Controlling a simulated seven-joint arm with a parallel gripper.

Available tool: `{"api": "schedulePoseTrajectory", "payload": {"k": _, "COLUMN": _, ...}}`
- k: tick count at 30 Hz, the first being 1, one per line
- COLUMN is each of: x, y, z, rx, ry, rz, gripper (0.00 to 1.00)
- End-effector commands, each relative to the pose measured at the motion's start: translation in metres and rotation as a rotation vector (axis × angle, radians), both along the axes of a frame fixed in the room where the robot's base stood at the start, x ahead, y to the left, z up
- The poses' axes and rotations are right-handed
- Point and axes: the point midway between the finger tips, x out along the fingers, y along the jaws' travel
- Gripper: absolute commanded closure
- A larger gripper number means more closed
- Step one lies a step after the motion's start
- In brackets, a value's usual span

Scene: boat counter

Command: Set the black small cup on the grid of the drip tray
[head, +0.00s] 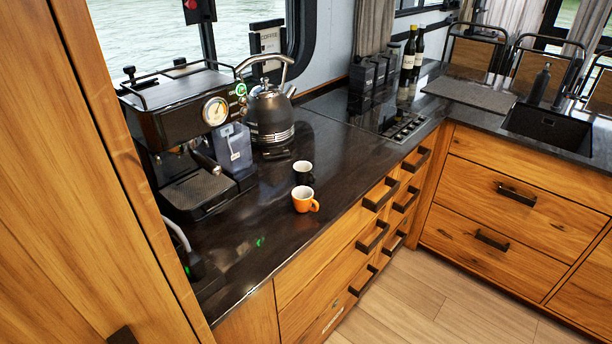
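In the head view a small black cup (303,178) with a pale inside stands upright on the dark counter, just behind an orange cup (304,203). The black coffee machine (172,112) stands to the left of the cups. Its drip tray with a dark grid (197,189) sits low at the machine's front, and no cup is on the grid. My gripper is not in view.
A dark kettle (270,117) stands right of the machine, behind the cups. A clear plastic container (233,146) is by the machine's right side. The counter (262,228) in front of the tray is mostly clear. Bottles (412,62) and a sink (548,130) are farther off.

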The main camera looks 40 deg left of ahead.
Motion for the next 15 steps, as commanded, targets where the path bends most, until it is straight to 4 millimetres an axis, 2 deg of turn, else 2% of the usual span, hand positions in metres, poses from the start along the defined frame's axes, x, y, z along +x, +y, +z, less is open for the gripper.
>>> {"api": "schedulePoseTrajectory", "payload": {"k": 5, "x": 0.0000, "y": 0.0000, "z": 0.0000, "rx": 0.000, "ry": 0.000, "rz": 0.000, "gripper": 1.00}}
{"api": "schedulePoseTrajectory", "payload": {"k": 15, "x": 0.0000, "y": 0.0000, "z": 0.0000, "rx": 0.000, "ry": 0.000, "rz": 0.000, "gripper": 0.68}}
